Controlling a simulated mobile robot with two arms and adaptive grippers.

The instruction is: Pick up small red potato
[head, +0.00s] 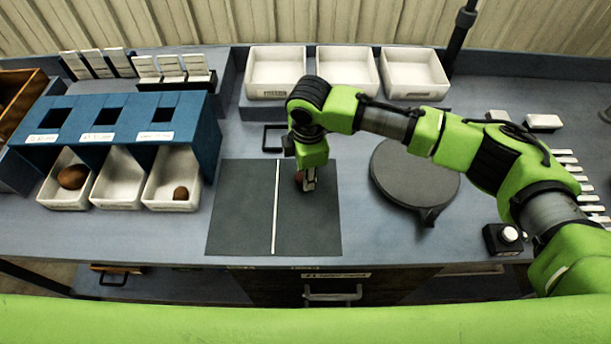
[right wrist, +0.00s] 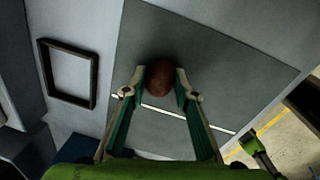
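A small reddish-brown potato (right wrist: 160,77) is between the two fingertips of my right gripper (right wrist: 161,82) in the right wrist view. The fingers are drawn in and appear to touch it on both sides. In the head view my right gripper (head: 309,184) points down at the right half of the dark mat, and part of the potato (head: 299,177) shows at its left side. I cannot tell whether the potato still touches the mat. My left gripper is not in view.
The dark mat (head: 238,215) has a white dividing line. A blue sorter (head: 65,145) at left has white bins; brown potatoes lie in its left (head: 73,177) and right (head: 181,193) bins. White trays (head: 275,92) stand behind. A round grey plate (head: 415,180) is at right.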

